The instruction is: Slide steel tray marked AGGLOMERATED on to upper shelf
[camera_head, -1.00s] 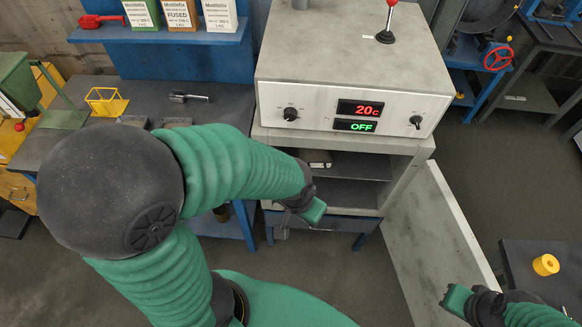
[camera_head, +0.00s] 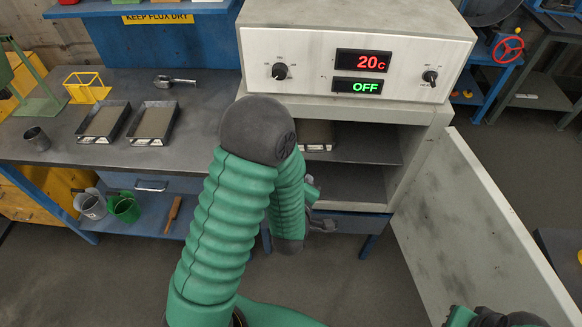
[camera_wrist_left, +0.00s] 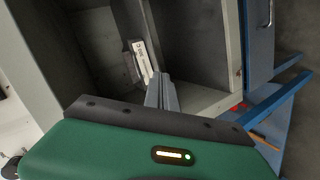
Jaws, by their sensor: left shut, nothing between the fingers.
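A steel tray (camera_head: 316,134) with a white label on its front edge sits at the left of the oven's upper shelf (camera_head: 365,143). My own arm partly hides it. The tray's white label (camera_wrist_left: 140,57) also shows in the left wrist view, but its lettering is too small to read. My left gripper (camera_head: 322,223) is at the oven's open front, lower than the tray. Its fingers (camera_wrist_left: 161,92) are shut and empty, pointing towards the oven's inside. My right gripper (camera_head: 458,316) is at the bottom right edge, partly cut off, and its jaws cannot be made out.
The oven (camera_head: 345,58) reads 20c and OFF. Its door (camera_head: 475,225) stands open to the right. Two more filled trays, one on the left (camera_head: 97,123) and one on the right (camera_head: 148,124), lie on the workbench (camera_head: 190,148). A blue frame stands below the oven.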

